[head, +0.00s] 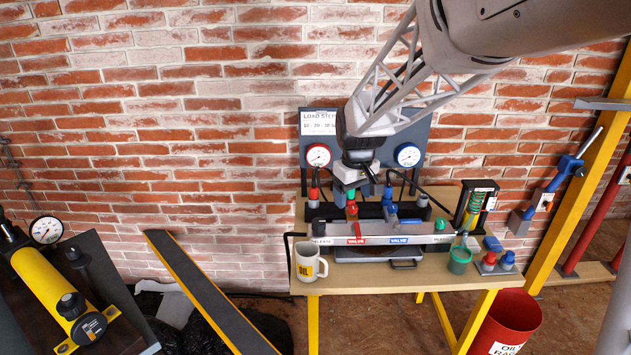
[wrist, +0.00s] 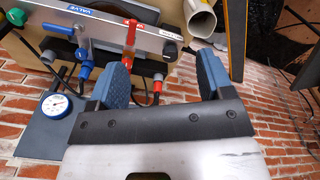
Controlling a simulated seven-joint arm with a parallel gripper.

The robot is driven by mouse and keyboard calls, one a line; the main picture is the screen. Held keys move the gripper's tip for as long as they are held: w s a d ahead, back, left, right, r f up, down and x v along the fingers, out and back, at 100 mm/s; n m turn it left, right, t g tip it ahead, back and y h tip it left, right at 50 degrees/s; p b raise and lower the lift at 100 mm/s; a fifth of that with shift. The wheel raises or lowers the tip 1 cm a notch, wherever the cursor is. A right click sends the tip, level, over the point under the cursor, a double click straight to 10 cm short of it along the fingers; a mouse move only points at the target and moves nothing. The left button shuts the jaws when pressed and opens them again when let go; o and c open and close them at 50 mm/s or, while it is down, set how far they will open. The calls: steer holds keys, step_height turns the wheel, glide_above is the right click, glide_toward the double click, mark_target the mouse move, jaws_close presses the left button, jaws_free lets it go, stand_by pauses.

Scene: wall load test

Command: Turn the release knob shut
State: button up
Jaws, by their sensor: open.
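A black knob (head: 319,228) stands at the left end of the grey valve bar, above a label that seems to read RELEASE. It also shows in the wrist view (wrist: 171,49), beyond the gap between my fingertips. A green knob (head: 440,225) sits at the bar's right end near another small label. It also shows at the wrist view's top left (wrist: 74,8). My gripper (head: 357,191) is open and empty above and behind the bar's left half. In the wrist view, its blue-padded fingers (wrist: 165,70) are wide apart. Neither knob's turn position can be read.
The red valve handle (head: 351,209) stands close to my gripper; the blue valve handle (head: 388,200) is right of it. Two gauges (head: 318,155) hang behind. A mug (head: 309,262) stands at the bench's front left, a green cup (head: 459,261) at the right.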

mark_target(319, 221)
steer(key=w+a+f+n, duration=0.1)
steer(key=w+a+f, duration=0.1)
steer(key=w+f, duration=0.2)
steer(key=w+a+f+n, duration=0.1)
steer(key=w+a+f, duration=0.2)
steer(key=w+f, duration=0.2)
steer(key=w+a+f+n+g, duration=0.1)
steer(key=w+a+f, duration=0.2)
steer(key=w, duration=0.4)
steer(key=shift+f, duration=0.8)
steer(key=shift+f, duration=0.15)
steer(key=shift+f, duration=3.75)
steer(key=c, duration=0.9)
steer(key=shift+c, duration=0.2)
